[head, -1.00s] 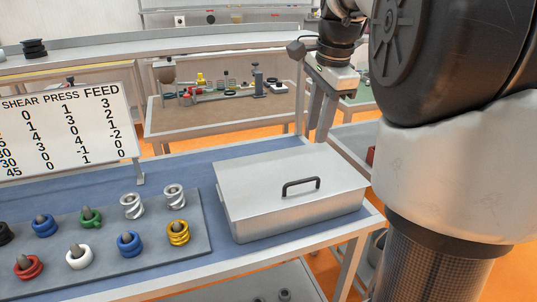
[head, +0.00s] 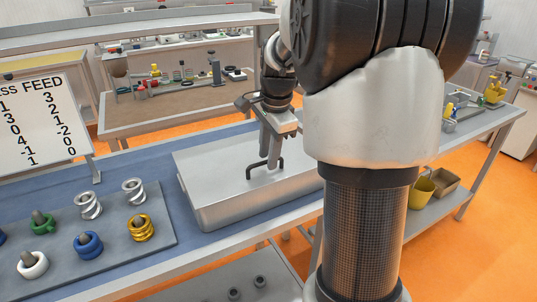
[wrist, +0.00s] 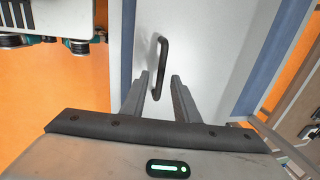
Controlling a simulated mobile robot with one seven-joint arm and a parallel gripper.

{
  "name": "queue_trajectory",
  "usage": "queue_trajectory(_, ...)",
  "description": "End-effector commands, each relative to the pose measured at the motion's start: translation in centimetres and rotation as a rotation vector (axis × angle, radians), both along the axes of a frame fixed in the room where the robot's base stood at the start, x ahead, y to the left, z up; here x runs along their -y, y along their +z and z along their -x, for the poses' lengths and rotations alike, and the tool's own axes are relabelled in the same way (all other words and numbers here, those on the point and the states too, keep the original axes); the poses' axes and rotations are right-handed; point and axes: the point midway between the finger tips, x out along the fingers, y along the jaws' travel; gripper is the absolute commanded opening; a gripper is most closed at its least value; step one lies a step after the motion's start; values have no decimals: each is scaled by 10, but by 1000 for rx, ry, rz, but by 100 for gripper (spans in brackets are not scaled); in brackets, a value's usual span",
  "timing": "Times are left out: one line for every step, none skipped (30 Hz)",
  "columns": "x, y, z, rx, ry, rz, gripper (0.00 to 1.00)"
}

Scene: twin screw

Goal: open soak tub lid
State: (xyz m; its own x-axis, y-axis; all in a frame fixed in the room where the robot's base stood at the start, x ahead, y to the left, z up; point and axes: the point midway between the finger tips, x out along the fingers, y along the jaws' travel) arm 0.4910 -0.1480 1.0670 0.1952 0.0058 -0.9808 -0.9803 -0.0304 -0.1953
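The soak tub (head: 240,212) is a grey metal box on the blue-topped bench, with its flat lid (head: 208,167) lying on it closed. A black bar handle (head: 281,172) stands on the lid. My gripper (head: 268,163) is just above and beside the handle in the head view, pointing down. In the wrist view, my gripper (wrist: 160,80) is open, its two fingers apart. The handle (wrist: 160,66) lies in line with the gap between them, its near end between the fingertips. I cannot tell whether the fingers touch it. My arm hides the lid's right part in the head view.
Left of the tub, a grey board (head: 110,228) holds coloured rings and metal screw pieces on pegs. A white number sign (head: 40,125) stands behind it. Another bench (head: 165,105) stands behind. A yellow bucket (head: 421,190) is on a lower shelf at right.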

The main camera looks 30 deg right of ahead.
Motion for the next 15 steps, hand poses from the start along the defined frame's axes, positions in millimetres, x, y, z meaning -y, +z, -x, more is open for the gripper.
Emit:
queue_trajectory(0,0,0,0,0,0,28)
queue_trajectory(0,0,0,0,0,0,28)
queue_trajectory(0,0,0,0,0,0,28)
queue_trajectory(0,0,0,0,0,0,28)
queue_trajectory(0,0,0,0,0,0,28)
queue_trajectory(0,0,0,0,0,0,24)
queue_trajectory(0,0,0,0,0,0,19)
queue_trajectory(0,0,0,0,0,0,14)
queue_trajectory(0,0,0,0,0,0,8)
queue_trajectory(0,0,0,0,0,0,3)
queue_trajectory(0,0,0,0,0,0,0)
queue_trajectory(0,0,0,0,0,0,0)
queue_trajectory(0,0,0,0,0,0,0)
queue_trajectory(0,0,0,0,0,0,0)
queue_trajectory(0,0,0,0,0,0,0)
